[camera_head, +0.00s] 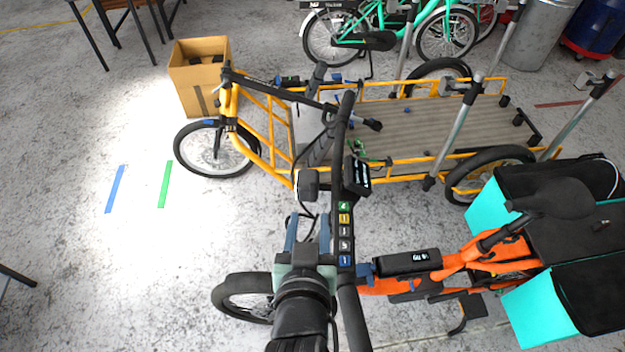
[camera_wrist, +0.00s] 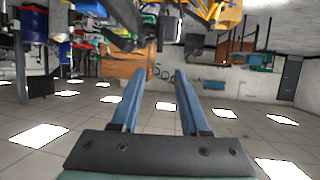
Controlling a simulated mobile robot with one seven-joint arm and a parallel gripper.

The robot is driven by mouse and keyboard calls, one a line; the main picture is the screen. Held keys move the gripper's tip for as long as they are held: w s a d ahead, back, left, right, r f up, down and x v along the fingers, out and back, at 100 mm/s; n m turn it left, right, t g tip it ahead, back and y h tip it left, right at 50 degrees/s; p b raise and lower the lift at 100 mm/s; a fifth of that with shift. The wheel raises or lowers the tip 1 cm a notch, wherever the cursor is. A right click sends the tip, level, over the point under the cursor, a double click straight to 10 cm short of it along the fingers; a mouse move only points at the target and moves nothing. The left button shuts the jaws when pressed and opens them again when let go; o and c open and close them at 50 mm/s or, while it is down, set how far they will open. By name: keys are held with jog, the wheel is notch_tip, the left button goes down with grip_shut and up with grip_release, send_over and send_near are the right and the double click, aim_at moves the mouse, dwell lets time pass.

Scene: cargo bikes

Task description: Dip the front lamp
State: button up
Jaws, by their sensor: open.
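The orange cargo bike (camera_head: 487,252) stands at the lower right in the head view, its handlebar (camera_head: 341,133) running up the middle. A dark boxy part that looks like its front lamp (camera_head: 307,185) sits just left of the handlebar. My gripper (camera_head: 308,216) is open, its two blue fingers pointing up the picture at the lamp, with the tips just below it; I cannot tell whether they touch. In the wrist view my gripper (camera_wrist: 163,75) shows two spread fingers with nothing between them. I cannot make out the lamp there.
A strip of coloured labels (camera_head: 344,232) and a display (camera_head: 357,175) are close to my gripper's right. The yellow cargo bike (camera_head: 270,115) stands behind, with a cardboard box (camera_head: 200,75) beside it. Open floor lies at the left, marked with blue (camera_head: 115,188) and green (camera_head: 165,184) tape.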

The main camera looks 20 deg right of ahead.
aim_at(313, 186)
jog(key=p+x, duration=0.3)
jog(key=x, duration=1)
jog(key=shift+s, duration=0.1)
jog(key=shift+c, duration=0.3)
grip_shut()
